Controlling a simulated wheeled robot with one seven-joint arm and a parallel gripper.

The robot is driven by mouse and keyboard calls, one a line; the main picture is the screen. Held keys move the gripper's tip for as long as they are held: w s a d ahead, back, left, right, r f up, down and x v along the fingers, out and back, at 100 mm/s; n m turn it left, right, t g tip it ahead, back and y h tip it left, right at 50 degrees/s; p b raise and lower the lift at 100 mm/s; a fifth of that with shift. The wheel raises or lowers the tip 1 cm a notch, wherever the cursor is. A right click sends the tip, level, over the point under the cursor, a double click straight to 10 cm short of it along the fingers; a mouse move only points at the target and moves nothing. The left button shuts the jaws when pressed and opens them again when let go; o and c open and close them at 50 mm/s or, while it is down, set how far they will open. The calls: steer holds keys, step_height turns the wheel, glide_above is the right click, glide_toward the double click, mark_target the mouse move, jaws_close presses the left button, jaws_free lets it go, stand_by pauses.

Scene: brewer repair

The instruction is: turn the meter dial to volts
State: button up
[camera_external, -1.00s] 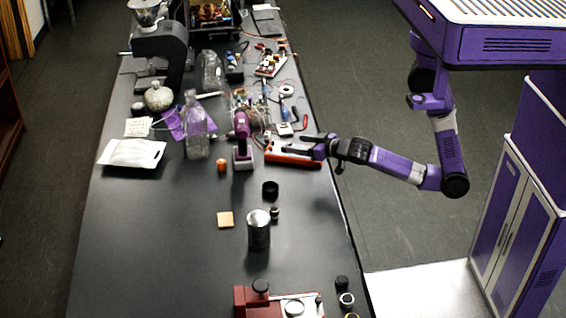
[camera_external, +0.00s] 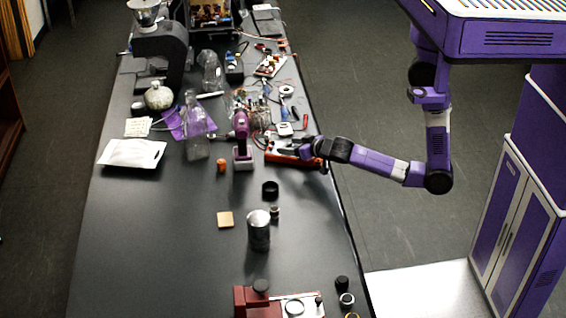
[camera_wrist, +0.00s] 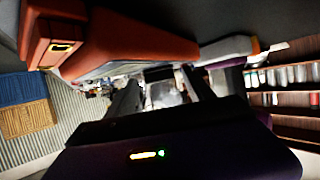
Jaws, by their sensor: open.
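My gripper (camera_external: 292,149) is at the right edge of the bench, over or against an orange-red object with a pale top (camera_external: 283,158). In the wrist view, my gripper (camera_wrist: 163,88) has its two dark fingers spread apart, with nothing clearly held between them. A large orange-red body (camera_wrist: 125,42) is very close to the fingers there and fills the upper left. A small dark boxy device (camera_external: 234,70) lies farther back on the bench; I cannot tell if it is the meter. No dial or its setting can be made out in either view.
A purple tool (camera_external: 241,140) stands left of my gripper, and a clear bottle (camera_external: 195,130) beyond it. Loose wires and small parts crowd the bench behind. A metal canister (camera_external: 258,232) stands nearer the camera. The bench's left front is clear.

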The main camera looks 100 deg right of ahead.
jaws_close()
steer(key=shift+f+h+b, duration=0.1)
steer(key=shift+h+b, duration=0.2)
steer(key=shift+b, duration=0.25)
steer(key=shift+w+a+m+g+h+b, duration=0.1)
steer(key=shift+w+m+g+h+b, duration=0.15)
steer(key=shift+m+g+b, duration=0.45)
steer(key=shift+w+a+m+g+h+b, duration=0.1)
steer(key=shift+m+g+h+b, duration=0.45)
steer(key=shift+m+g+b, duration=0.35)
steer(key=shift+w+a+m+g+h+b, duration=0.1)
steer(key=shift+w+m+g+h+b, duration=0.1)
steer(key=shift+m+g+b, duration=0.35)
steer(key=shift+w+m+g+h+b, duration=0.1)
steer(key=shift+m+g+h+b, duration=0.1)
steer(key=shift+m+g+b, duration=0.3)
steer(key=shift+w+m+g+b, duration=0.1)
steer(key=shift+m+g+b, duration=0.75)
steer(key=shift+m+g, duration=1.1)
steer(key=shift+g, duration=0.3)
